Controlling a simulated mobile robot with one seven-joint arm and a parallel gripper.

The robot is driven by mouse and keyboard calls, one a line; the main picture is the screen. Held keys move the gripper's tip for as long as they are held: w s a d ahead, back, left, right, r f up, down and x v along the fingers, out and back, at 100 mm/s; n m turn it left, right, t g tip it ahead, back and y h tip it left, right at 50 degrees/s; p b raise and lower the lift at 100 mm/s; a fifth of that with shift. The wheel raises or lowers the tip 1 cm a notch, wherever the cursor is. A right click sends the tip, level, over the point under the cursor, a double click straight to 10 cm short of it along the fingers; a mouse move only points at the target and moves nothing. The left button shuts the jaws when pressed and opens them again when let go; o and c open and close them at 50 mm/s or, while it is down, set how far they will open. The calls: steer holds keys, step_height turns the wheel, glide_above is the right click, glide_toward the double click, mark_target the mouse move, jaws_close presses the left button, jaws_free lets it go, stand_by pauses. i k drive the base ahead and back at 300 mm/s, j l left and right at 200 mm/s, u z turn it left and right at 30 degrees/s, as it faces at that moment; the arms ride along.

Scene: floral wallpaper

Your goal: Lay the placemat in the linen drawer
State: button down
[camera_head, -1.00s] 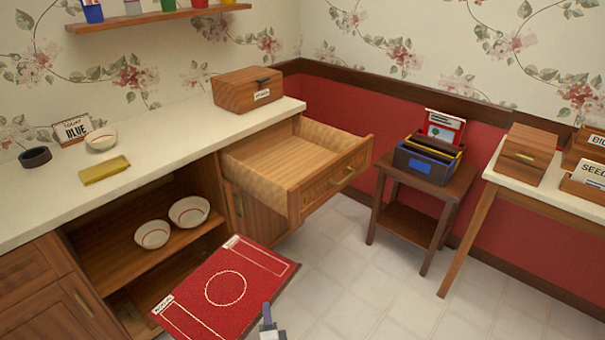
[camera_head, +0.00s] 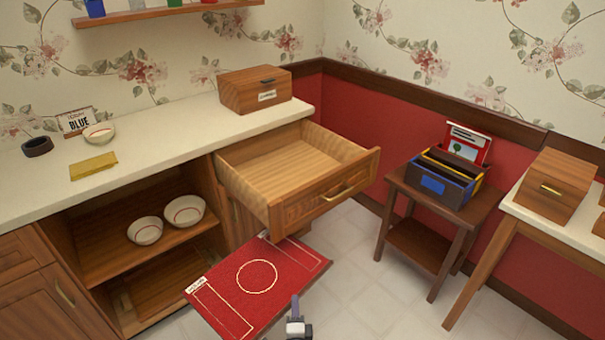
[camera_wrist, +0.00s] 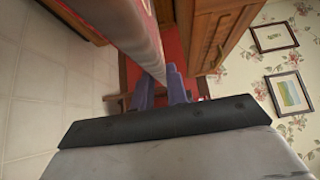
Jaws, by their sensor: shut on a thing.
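My gripper (camera_head: 295,305) is shut on the placemat's near edge. In the wrist view my gripper's fingers (camera_wrist: 162,85) meet around a thin pale strip that looks like its edge. The linen drawer (camera_head: 325,195) is pulled open under the counter, and its visible inside is empty.
The white counter (camera_head: 150,150) holds a wooden box (camera_head: 255,90), bowl, yellow cloth and dark ring. Bowls (camera_head: 184,210) sit on the open shelf below. A small side table (camera_head: 440,205) with a file box stands right of the drawer. Tiled floor between is clear.

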mark_target(296, 180)
steer(key=i+l, duration=0.15)
steer(key=l, duration=0.3)
steer(key=i+l, duration=0.1)
steer(key=l, duration=0.3)
steer(key=i+l, duration=0.15)
steer(key=l, duration=0.3)
steer(key=i+l, duration=0.1)
steer(key=l, duration=0.3)
steer(key=i+l+u, duration=0.2)
steer(key=l, duration=0.15)
steer(key=l+u, duration=0.15)
steer(key=l, duration=0.15)
steer(key=u, duration=1.15)
steer(key=k+j, duration=0.05)
